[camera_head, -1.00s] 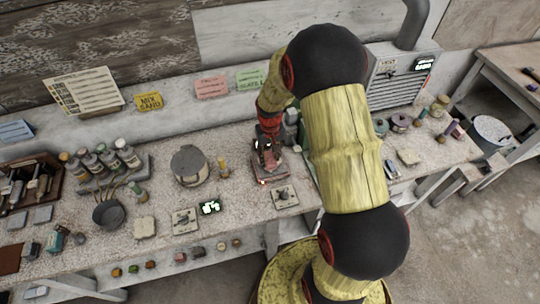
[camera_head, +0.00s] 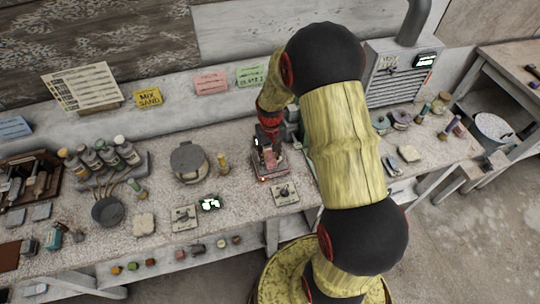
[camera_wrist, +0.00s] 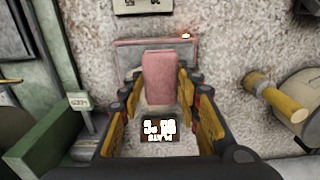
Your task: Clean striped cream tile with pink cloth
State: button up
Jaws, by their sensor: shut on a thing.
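The pink cloth (camera_wrist: 159,72) shows in the wrist view as a folded upright pad between my fingers. My gripper (camera_wrist: 158,92) is shut on it. In the head view my gripper (camera_head: 265,156) is low over the middle of the workbench. A flat, pinkish rectangular plate (camera_wrist: 128,58) lies just beyond and under the cloth, with a small red light at its far right corner. It may be the tile or its stand; I cannot make out stripes or cream colour. The cloth overlaps the plate in view; I cannot tell whether they touch. My fingers hide part of it.
A small lit display (camera_wrist: 160,129) shows below the cloth. A green-edged box (camera_wrist: 55,135) stands close on the left, and a yellow-handled tool (camera_wrist: 275,98) is on the right. A round lidded pot (camera_head: 188,163) and a switch plate (camera_head: 285,194) sit nearby on the bench.

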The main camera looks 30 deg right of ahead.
jog(key=shift+s+a+r, duration=0.1)
jog(key=shift+s, duration=0.35)
jog(key=shift+s+a, duration=0.2)
jog(key=shift+s, duration=0.35)
jog(key=shift+w+d, duration=0.2)
jog(key=shift+w, duration=0.5)
jog(key=shift+w+d, duration=0.2)
jog(key=shift+w, duration=0.45)
jog(key=shift+w+d, duration=0.2)
jog(key=shift+w, duration=0.5)
jog(key=shift+s, duration=0.15)
jog(key=shift+s+a+p, duration=0.25)
jog(key=shift+s+a, duration=0.05)
jog(key=shift+s, duration=0.7)
jog(key=shift+s+a+p, duration=0.2)
jog(key=shift+s+a, duration=0.1)
jog(key=shift+s, duration=0.65)
jog(key=shift+w+d, duration=0.2)
jog(key=shift+w, duration=0.5)
jog(key=shift+w+d, duration=0.2)
jog(key=shift+w, duration=0.45)
jog(key=shift+w+d, duration=0.2)
jog(key=shift+w, duration=0.5)
